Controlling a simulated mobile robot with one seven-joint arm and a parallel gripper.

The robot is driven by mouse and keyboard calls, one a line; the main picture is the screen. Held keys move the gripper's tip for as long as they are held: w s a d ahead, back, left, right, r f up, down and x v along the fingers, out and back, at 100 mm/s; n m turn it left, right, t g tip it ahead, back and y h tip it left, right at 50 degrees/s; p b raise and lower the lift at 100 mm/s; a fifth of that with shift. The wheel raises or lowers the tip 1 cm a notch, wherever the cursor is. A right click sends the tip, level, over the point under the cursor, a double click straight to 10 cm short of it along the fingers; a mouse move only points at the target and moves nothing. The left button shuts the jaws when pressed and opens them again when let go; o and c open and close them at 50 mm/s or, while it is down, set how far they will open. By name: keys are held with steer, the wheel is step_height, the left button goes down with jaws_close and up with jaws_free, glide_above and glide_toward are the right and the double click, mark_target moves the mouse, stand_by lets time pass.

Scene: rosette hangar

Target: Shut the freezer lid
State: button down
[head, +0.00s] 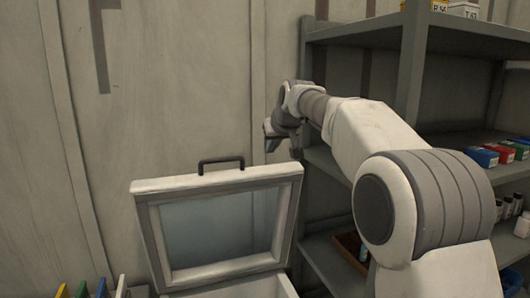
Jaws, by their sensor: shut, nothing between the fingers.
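The freezer lid (151,221) stands raised at the lower middle of the head view. It has a pale frame, a glassy inner panel and a dark handle (221,162) on its top edge. Part of the white freezer body (276,288) shows below it, cut off by the picture's bottom edge. My gripper (268,136) is up and to the right of the handle, apart from the lid in the picture. It is shut and empty.
A grey shelf unit (407,62) stands on the right, behind my arm, with small boxes (482,156) and jars (522,225) on it. Coloured upright items (81,289) stand at the lower left. A pale panelled wall (205,80) is behind the lid.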

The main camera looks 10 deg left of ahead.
steer(key=shift+n+y, duration=0.3)
steer(key=w+a+p, duration=0.1)
steer(key=w+a, duration=0.3)
steer(key=shift+w, duration=0.15)
steer(key=shift+w+a+f+t, duration=0.2)
steer(key=shift+w+a+t, duration=0.05)
steer(key=shift+w+t, duration=0.1)
steer(key=shift+w+a+f+p, duration=0.25)
steer(key=shift+w+f+p, duration=0.35)
steer(key=shift+f, duration=0.55)
steer(key=shift+w+a+f+p, duration=0.25)
steer(key=shift+w+f+p, duration=0.3)
steer(key=shift+f, duration=0.55)
steer(key=shift+w+a+f+p, duration=0.25)
steer(key=shift+w+f+p, duration=0.35)
steer(key=shift+f, duration=0.55)
steer(key=shift+s+f, duration=0.15)
steer(key=shift+s, duration=0.05)
